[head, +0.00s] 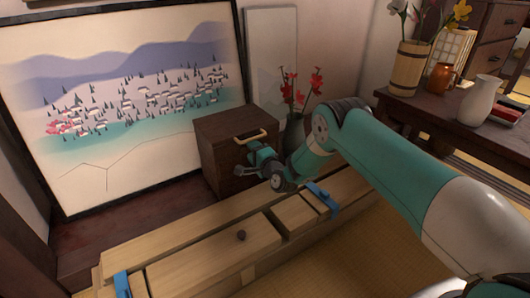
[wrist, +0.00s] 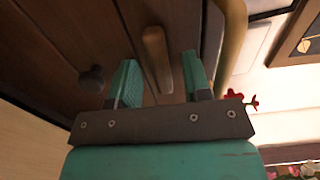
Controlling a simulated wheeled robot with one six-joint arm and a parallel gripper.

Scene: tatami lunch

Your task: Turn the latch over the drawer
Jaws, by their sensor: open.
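A small dark wooden cabinet (head: 225,150) stands behind the long bench, in front of the painted screen. In the wrist view, its dark front (wrist: 70,35) fills the left and middle. A tan wooden latch (wrist: 155,50), a narrow bar, lies on that front, between my two fingers, with a gap on each side. A dark round knob (wrist: 92,79) is left of my left finger. My gripper (wrist: 159,62) is open around the latch.
A pale wooden bench (head: 190,270) with blue clamps (head: 322,198) lies below my arm. A vase with red flowers (head: 295,130) stands right behind the gripper.

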